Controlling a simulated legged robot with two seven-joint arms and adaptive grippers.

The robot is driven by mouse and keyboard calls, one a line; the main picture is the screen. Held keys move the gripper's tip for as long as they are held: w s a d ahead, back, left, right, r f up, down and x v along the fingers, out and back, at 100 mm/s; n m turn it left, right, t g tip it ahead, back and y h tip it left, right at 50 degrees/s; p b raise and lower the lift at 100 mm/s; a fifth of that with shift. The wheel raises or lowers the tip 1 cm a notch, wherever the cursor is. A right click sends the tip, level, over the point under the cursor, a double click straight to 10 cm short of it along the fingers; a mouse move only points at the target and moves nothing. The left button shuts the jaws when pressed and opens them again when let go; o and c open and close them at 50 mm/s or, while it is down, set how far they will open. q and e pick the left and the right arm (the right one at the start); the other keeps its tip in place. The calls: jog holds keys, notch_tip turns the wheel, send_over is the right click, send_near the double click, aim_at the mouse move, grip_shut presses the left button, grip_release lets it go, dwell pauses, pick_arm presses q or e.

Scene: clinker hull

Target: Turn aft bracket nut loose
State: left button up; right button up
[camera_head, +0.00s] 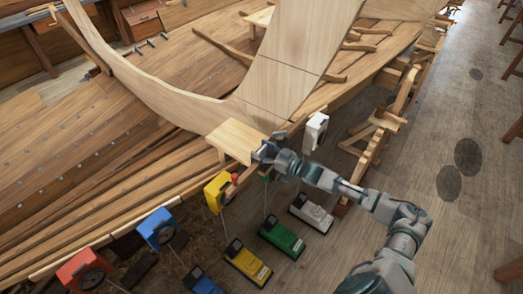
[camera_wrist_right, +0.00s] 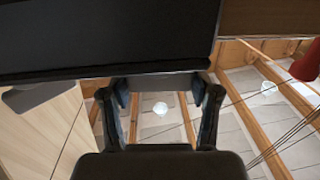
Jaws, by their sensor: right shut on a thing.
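My right gripper (camera_head: 268,151) is at the front edge of a pale wooden board (camera_head: 236,136) on the hull's edge, just below the big curved timber. It is shut on a small part there, which I take for the aft bracket nut; its own fingers and wrist hide the part. In the right wrist view the two dark fingers of the gripper (camera_wrist_right: 159,105) stand apart, with a broad dark surface (camera_wrist_right: 110,40) filling the top. The nut's shape and turn cannot be made out. My left gripper is not in view.
A yellow box (camera_head: 213,194) is close left of the gripper and a white box (camera_head: 316,130) close right. Blue (camera_head: 155,228) and red (camera_head: 80,268) boxes stand farther left. Below, green (camera_head: 281,238) and yellow (camera_head: 248,262) units lie on the floor.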

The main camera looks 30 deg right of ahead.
jog(key=shift+d+r+n+g+y, duration=0.1)
jog(key=shift+r+n+g+y, duration=0.1)
jog(key=shift+n+g+y, duration=0.4)
jog(key=o, duration=1.2)
jog(key=shift+c, duration=0.2)
jog(key=shift+d+f, duration=0.1)
jog(key=shift+f, duration=0.05)
jog(key=shift+s+d+f, duration=0.1)
jog(key=shift+s+d, duration=0.05)
jog(key=shift+s, duration=0.1)
jog(key=v, duration=1.1)
jog(key=shift+d+f, duration=0.15)
jog(key=shift+f, duration=0.1)
